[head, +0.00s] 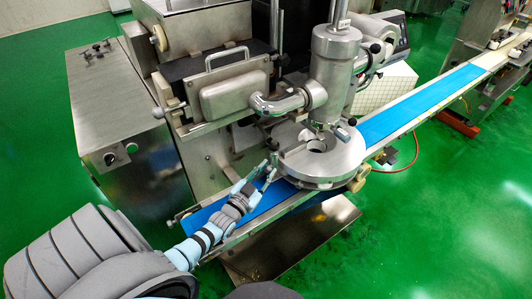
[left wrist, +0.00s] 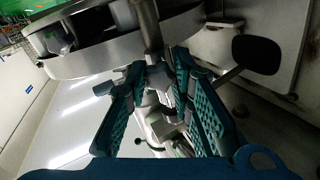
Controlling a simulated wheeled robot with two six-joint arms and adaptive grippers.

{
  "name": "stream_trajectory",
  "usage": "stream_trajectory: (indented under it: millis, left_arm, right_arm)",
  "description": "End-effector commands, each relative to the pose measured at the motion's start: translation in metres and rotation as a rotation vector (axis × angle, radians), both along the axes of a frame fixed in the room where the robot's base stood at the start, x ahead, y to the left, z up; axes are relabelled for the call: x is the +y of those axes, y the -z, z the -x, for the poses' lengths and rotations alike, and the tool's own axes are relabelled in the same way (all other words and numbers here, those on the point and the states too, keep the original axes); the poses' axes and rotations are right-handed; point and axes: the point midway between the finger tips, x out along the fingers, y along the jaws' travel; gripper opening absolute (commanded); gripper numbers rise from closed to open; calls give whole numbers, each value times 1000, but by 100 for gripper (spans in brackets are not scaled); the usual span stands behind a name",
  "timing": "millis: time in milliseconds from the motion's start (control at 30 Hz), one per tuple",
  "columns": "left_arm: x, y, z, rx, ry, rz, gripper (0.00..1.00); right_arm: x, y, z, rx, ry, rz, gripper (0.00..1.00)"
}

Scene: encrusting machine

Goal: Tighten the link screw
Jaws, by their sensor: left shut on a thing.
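My left gripper (head: 264,172) reaches in from the lower left in the head view, beside the round metal disc housing (head: 322,160) and above the blue conveyor belt (head: 210,215). In the left wrist view its two teal ribbed fingers (left wrist: 158,88) stand on either side of a grey metal part, which appears to be the link screw (left wrist: 157,76); the gripper is shut on it. A metal rod (left wrist: 147,22) runs down toward the fingertips beside the disc housing (left wrist: 90,60). The screw's thread and seat are hidden, so its tightness cannot be told. My right gripper is out of view.
The steel encrusting machine has a vertical cylinder (head: 335,70) above the disc and a handled box (head: 232,88) to its left. A black knob on a stem (left wrist: 256,54) is close to the right finger. A steel cabinet (head: 125,115) stands left; green floor is open at lower right.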

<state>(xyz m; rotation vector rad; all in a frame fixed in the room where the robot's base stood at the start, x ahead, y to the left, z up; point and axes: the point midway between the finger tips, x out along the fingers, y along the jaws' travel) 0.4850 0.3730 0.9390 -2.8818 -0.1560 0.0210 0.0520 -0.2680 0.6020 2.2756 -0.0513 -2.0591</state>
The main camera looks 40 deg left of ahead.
Motion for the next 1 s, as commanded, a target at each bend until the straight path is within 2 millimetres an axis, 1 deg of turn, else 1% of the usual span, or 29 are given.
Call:
stream_trajectory:
  millis: [233, 667, 700, 767, 800, 833, 1000]
  left_arm:
    - [0, 0, 0, 7, 0, -64, 0]
    - [0, 0, 0, 8, 0, -75, 0]
    - [0, 0, 0, 8, 0, -75, 25]
    - [0, 0, 0, 8, 0, -75, 34]
    - [0, 0, 0, 8, 0, -74, 41]
    - [0, 0, 0, 8, 0, -74, 42]
    - [0, 0, 0, 8, 0, -74, 42]
  right_arm:
    - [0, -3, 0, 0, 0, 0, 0]
    - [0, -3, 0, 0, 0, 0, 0]
    - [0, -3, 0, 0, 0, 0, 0]
    - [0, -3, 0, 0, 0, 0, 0]
    - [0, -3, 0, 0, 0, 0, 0]
    - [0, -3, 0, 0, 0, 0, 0]
    - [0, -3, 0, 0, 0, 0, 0]
